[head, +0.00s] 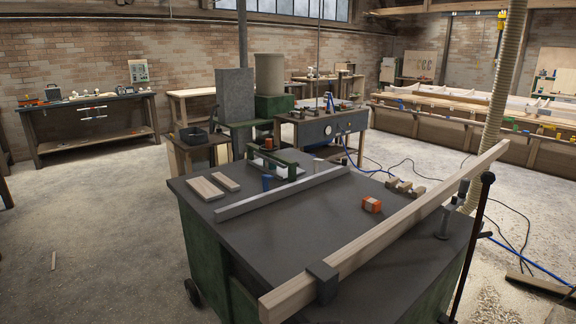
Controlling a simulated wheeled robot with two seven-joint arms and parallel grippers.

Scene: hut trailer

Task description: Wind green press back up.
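A small green frame (275,163) with upright bars stands at the far edge of a dark-topped green cabinet (247,218) in front of me. It may be the green press, but I cannot tell for certain. A small blue piece (267,183) is beside it. No winding handle on it can be made out at this size. A black rod with a ball knob (487,178) rises at the cabinet's right side. Neither of my grippers is in view.
A long wooden beam (400,224) runs diagonally over the cabinet's right side, with a dark block (322,282) at its near end. A grey bar (283,193), wood strips (206,188) and an orange block (371,204) lie on top. Left floor is mostly clear; hoses lie right.

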